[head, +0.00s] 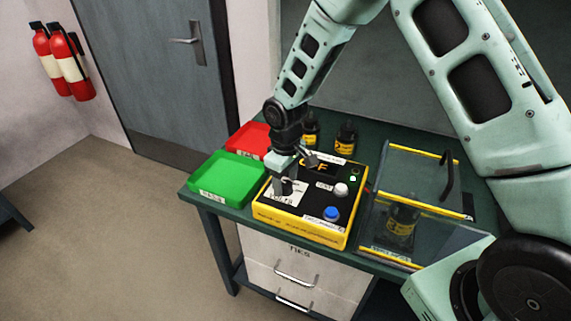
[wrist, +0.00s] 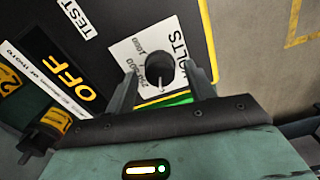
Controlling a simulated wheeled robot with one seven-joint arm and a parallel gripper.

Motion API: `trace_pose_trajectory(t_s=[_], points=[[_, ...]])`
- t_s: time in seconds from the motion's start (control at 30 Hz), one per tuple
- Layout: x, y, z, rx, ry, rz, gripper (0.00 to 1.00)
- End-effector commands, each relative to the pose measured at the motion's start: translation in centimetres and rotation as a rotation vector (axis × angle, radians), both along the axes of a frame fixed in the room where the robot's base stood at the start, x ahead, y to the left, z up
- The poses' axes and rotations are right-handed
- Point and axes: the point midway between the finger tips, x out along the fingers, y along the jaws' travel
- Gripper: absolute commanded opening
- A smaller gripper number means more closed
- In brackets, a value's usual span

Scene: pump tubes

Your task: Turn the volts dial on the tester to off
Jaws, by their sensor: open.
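The tester (head: 318,226) is a yellow box with a black top on the bench. Its volts dial (head: 287,188) is a black round knob on a white label at the left of the top; in the wrist view the dial (wrist: 159,76) shows a pale pointer line toward the bottom of the picture. Printed numbers sit beside it, partly hidden. My gripper (head: 288,178) is above the dial, open, and in the wrist view its fingers (wrist: 163,84) stand on either side of the dial with gaps. The tester's display (head: 314,168) reads OFF in yellow.
A white button (head: 341,190), a blue button (head: 331,213) and a green light (head: 353,178) share the tester's top. A green tray (head: 228,178) and red tray (head: 248,138) are left. Dark bottles (head: 346,139) stand behind. A clear-lidded case (head: 421,176) is at right.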

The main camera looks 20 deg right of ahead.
Motion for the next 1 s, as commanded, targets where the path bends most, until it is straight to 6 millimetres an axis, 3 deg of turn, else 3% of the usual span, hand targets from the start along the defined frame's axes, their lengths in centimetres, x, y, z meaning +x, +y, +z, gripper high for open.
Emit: trace_pose_trajectory(t_s=[0.17, 0.7, 1.0], points=[[0.1, 0.0, 2.5, 0.001, -0.005, 0.001, 0.54], [0.0, 0.0, 14.4, 0.001, -0.004, 0.0, 0.54], [0.0, 0.0, 17.0, 0.0, 0.0, 0.001, 0.54]])
